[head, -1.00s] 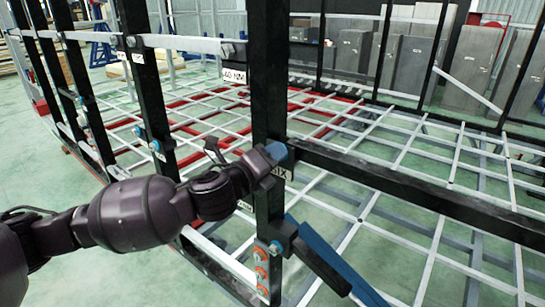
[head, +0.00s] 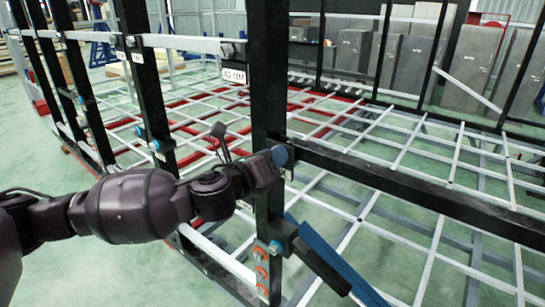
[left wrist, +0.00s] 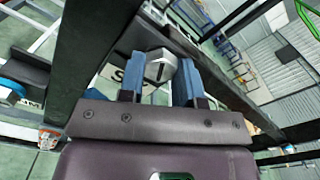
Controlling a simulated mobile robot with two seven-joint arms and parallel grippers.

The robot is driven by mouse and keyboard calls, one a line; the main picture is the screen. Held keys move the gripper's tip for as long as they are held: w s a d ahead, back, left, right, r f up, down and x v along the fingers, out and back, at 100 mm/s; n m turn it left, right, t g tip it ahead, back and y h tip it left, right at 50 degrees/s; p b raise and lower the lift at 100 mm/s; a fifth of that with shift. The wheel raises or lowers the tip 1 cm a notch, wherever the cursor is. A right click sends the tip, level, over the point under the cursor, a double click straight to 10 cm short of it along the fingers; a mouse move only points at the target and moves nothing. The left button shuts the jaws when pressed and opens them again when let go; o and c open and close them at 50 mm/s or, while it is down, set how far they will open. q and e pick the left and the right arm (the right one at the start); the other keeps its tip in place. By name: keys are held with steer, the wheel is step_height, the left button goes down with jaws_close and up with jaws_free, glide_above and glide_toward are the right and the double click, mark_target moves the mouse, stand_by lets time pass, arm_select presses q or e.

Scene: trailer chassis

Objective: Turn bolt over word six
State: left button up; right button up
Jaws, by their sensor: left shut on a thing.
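The bolt (left wrist: 160,64), a grey metal head, sits between the two blue fingers of my left gripper (left wrist: 159,80) in the left wrist view. The fingers are shut on it. Just behind it is a white label (left wrist: 134,74) with black letters, of which only an "S" reads clearly. In the head view my left gripper (head: 281,156) is against a black upright post (head: 268,110), where a black crossbar (head: 400,192) meets it. The bolt is hidden there, and only a sliver of the label shows. My right gripper is not in view.
Orange-ringed bolts (head: 262,272) sit low on the post. A blue bar (head: 335,262) slopes down beside it. Another label (head: 234,76) is higher up. More black posts stand at left, and a white lattice frame (head: 400,160) lies behind.

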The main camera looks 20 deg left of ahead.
arm_select(q)
steer(key=shift+f, duration=0.25)
steer(key=o, duration=0.9)
steer(key=shift+s+r, duration=0.1)
steer(key=shift+s, duration=0.05)
steer(key=shift+r, duration=0.1)
steer(key=b+v, duration=0.2)
steer(key=v, duration=0.8)
steer(key=shift+s+a, duration=0.15)
steer(key=shift+s, duration=0.2)
